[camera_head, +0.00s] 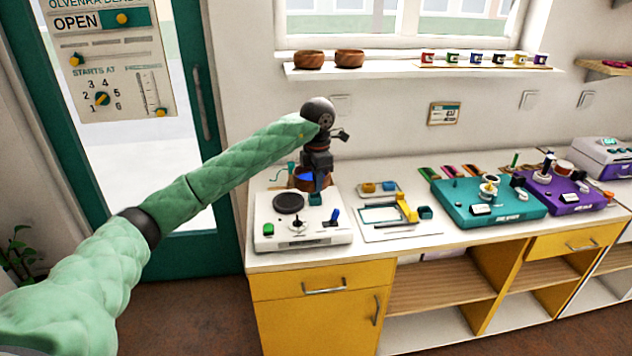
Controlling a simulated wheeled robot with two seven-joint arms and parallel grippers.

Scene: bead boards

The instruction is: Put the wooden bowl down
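A wooden bowl (299,183) shows at the left end of the counter, just behind the white board. Something blue shows at its rim or inside. My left gripper (318,186) points down in front of the bowl and hides its right part. The fingers overlap the bowl in the picture. They are too small and dark to tell whether they hold its rim, or whether the bowl rests on the counter. Two more wooden bowls, one at left (309,60) and one at right (349,59), stand on the wall shelf. My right gripper is not in view.
The white board (335,236) with a dark round disc lies below my gripper. To its right are a tray with a yellow piece (407,208), a teal board (500,222) and a purple board (575,200). The wall shelf (390,71) also holds several small coloured boxes.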

